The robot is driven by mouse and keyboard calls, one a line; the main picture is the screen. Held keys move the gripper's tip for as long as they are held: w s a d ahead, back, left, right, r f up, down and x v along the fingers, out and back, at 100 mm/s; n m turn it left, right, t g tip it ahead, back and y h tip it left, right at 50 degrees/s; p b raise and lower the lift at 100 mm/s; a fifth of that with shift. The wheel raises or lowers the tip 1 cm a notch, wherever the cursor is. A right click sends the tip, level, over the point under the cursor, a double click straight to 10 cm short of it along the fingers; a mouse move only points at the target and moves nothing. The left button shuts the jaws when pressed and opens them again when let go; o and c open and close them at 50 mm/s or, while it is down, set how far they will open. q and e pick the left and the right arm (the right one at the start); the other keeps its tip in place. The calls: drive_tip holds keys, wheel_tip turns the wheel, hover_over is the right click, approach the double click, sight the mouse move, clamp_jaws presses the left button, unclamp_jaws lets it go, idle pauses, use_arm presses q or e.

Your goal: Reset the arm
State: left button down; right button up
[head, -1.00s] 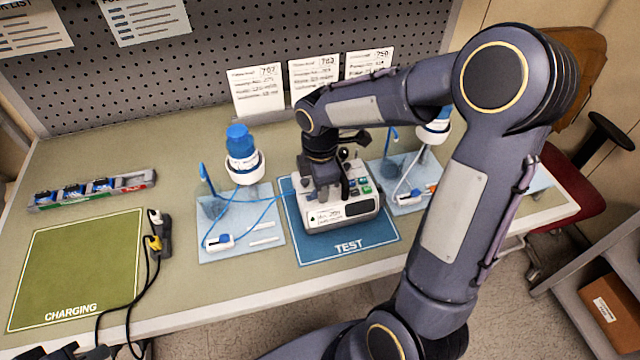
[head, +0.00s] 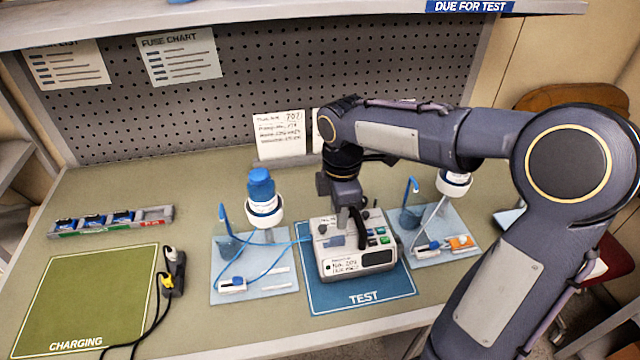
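My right arm reaches in from the right in the head view. Its gripper (head: 351,226) points down over the top of the white infusion pump (head: 362,262). The fingers are dark and partly hidden, so their gap and any contact with the pump are unclear. The pump sits upright on the blue TEST mat (head: 325,298), with a label on its front and green keys on top. My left gripper is out of view.
Trays with blue-capped bottles (head: 262,190) and tubing flank the pump; blue tubing runs near it from the left tray (head: 225,293). The green CHARGING mat (head: 85,300) is bare, with black cables (head: 172,270) beside it. A fuse rack (head: 110,220) lies behind.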

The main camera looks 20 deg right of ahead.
drive_tip(key=shift+s, duration=0.1)
drive_tip(key=s+a+m+t+y, duration=0.2)
drive_tip(key=s+m, duration=0.6)
drive_tip(key=s+a+r+m+t+y, duration=0.1)
drive_tip(key=s+a+m+t, duration=0.1)
drive_tip(key=s+m, duration=0.7)
drive_tip(key=shift+s+t+y, duration=0.2)
drive_tip(key=shift+t+y, duration=0.2)
drive_tip(key=shift+t, duration=0.4)
